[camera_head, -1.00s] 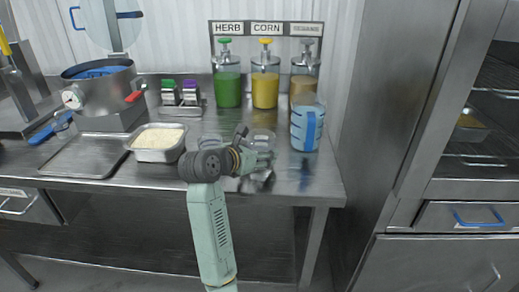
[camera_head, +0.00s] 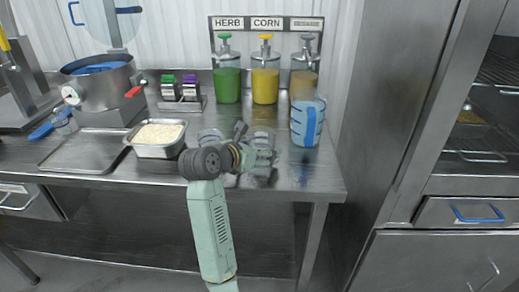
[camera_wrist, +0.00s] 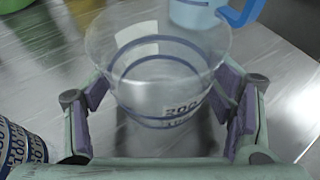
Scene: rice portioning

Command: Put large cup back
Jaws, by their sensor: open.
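A clear cup with blue rings and printed numbers (camera_wrist: 160,70) stands between my gripper's fingers in the wrist view. In the head view this clear cup (camera_head: 263,135) is at the front right of the counter, partly behind my gripper (camera_head: 261,158). My gripper (camera_wrist: 162,98) is open, with one purple-padded finger on each side of the cup. I cannot tell whether the pads touch it. A second clear cup with blue markings (camera_wrist: 22,145) shows at the left edge of the wrist view. It also stands left of the first in the head view (camera_head: 210,136).
A blue-handled pitcher (camera_head: 306,120) stands just right of the cup. Green (camera_head: 227,84), yellow (camera_head: 265,84) and brown (camera_head: 303,80) pump dispensers stand behind. A rice pan (camera_head: 157,150) is to the left. The counter's front right corner (camera_head: 320,186) is bare.

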